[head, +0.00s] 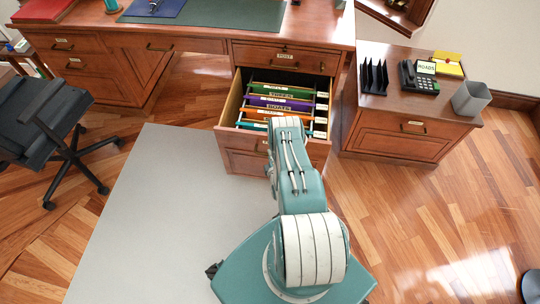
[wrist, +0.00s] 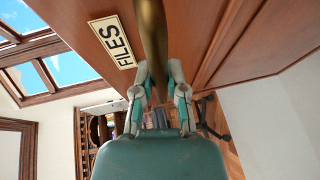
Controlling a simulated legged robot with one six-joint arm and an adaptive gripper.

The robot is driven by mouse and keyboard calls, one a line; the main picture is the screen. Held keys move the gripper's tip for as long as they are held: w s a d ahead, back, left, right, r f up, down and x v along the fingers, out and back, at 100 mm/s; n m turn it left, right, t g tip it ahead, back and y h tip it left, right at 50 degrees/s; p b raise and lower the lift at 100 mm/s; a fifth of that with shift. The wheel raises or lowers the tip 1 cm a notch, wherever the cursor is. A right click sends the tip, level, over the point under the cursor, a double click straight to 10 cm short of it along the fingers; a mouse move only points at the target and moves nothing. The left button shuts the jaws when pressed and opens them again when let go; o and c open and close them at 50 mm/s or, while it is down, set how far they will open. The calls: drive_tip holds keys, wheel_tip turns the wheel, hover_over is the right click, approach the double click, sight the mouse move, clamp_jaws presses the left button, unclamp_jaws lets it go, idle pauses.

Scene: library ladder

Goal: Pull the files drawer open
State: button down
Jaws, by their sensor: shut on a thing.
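The files drawer (head: 238,138) stands pulled out of the wooden desk, below the print drawer front (head: 280,56). Several coloured hanging files with labels show inside it. In the wrist view, the drawer front carries a FILES label (wrist: 112,42) and a brass handle (wrist: 153,38). My gripper (wrist: 162,85) has its fingers on either side of the handle, shut on it. In the head view my arm hides the handle, the gripper and part of the drawer front.
A side cabinet (head: 408,127) with a phone (head: 419,78), a black file rack (head: 374,77) and a grey bin (head: 470,98) stands right of the desk. An office chair (head: 52,128) is at left. A grey mat (head: 150,235) and wooden floor lie clear in front.

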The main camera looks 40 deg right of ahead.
drive_tip(key=shift+f, duration=0.1)
drive_tip(key=c, duration=0.7)
unclamp_jaws()
drive_tip(key=shift+o, duration=0.2)
drive_tip(key=v, duration=1.2)
